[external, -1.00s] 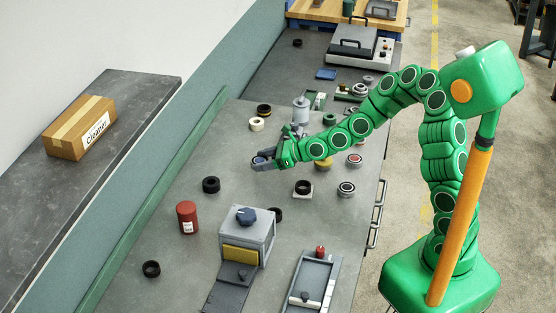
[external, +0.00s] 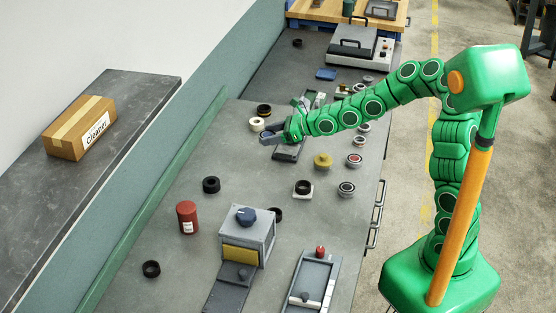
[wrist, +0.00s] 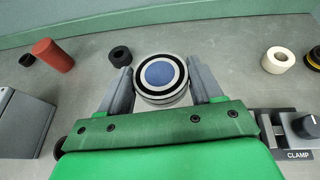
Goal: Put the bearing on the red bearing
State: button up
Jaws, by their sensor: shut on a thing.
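My gripper (external: 272,138) is shut on a bearing with a blue centre (wrist: 160,75). In the wrist view the bearing sits between the two grey fingers, its round face with black and pale rings towards the camera. In the external view the gripper hides most of the bearing. The red bearing (external: 354,160), a ring with a red centre, stands on the bench to the right of my gripper, near the bench's right edge. Nothing is seen on top of it. It is not in the wrist view.
A yellow part (external: 322,161) stands between my gripper and the red bearing. A clamp device (wrist: 298,128) is close to the gripper. A white ring (external: 257,124), a black ring (external: 211,184), a red cylinder (external: 187,217) and a grey machine (external: 246,235) stand around.

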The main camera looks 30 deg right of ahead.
jog(key=shift+s+d+r+n, duration=0.25)
jog(key=shift+s+d+r, duration=0.25)
jog(key=shift+d+r, duration=2.05)
jog(key=shift+s+d+r+n, duration=0.35)
jog(key=shift+d+r, duration=0.65)
jog(key=shift+d, duration=3)
jog(key=s+d+f+n+g+y, duration=0.1)
jog(key=s+d+f+n+g, duration=0.1)
jog(key=s+d, duration=0.8)
jog(key=s+d+f+n+g+y, duration=0.15)
jog(key=s+d, duration=0.35)
jog(key=s, duration=0.8)
send_over(358, 157)
jog(key=s, duration=0.2)
jog(key=shift+g, duration=0.45)
notch_tip(358, 157, down, 9)
jog(key=shift+w+f, duration=0.1)
jog(key=shift+w, duration=0.05)
jog(key=shift+w+f, duration=0.6)
jog(key=shift+f, duration=0.1)
jog(key=shift+w+f, duration=0.1)
jog(key=shift+f, duration=1.55)
jog(key=shift+f, duration=0.15)
